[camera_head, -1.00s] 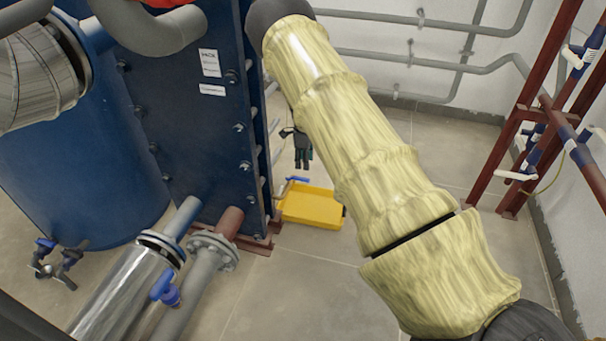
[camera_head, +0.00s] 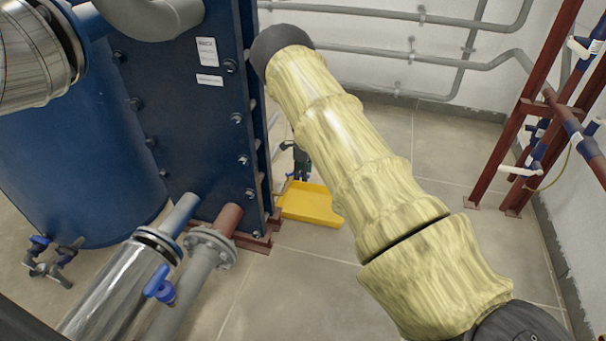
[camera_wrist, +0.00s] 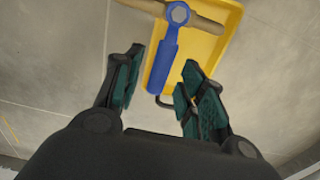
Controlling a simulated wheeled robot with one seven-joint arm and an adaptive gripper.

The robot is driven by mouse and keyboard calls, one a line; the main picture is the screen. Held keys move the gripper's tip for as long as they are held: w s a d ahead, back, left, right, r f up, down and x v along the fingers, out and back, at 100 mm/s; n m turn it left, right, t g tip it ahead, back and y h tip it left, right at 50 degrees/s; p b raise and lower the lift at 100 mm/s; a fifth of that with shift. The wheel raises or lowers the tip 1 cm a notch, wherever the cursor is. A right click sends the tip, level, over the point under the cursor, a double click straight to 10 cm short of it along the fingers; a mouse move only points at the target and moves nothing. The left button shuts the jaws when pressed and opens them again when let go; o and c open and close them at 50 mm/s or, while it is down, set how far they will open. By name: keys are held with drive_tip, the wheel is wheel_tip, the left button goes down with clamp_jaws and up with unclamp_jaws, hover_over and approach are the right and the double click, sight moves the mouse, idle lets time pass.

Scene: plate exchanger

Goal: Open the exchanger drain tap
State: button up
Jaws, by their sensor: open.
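The drain tap shows in the wrist view as a blue lever handle (camera_wrist: 163,66) fixed by a bolt to a short brownish pipe (camera_wrist: 205,22). The lever points down the picture, across the pipe. My gripper (camera_wrist: 158,80) is open, and the lever's free end lies between its two fingers, with no clear contact seen. In the head view my gripper (camera_head: 301,165) is small, beside the dark blue exchanger (camera_head: 190,100) and above the yellow tray. There the tap is hidden or too small to tell.
A yellow tray (camera_head: 312,203) lies on the floor under the tap. Another blue-handled valve (camera_head: 158,286) sits on pipes in front. A blue tank (camera_head: 70,170) stands at left, a red pipe rack (camera_head: 505,150) at right.

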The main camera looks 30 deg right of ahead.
drive_tip(key=shift+f, duration=0.15)
clamp_jaws()
drive_tip(key=shift+d, duration=0.1)
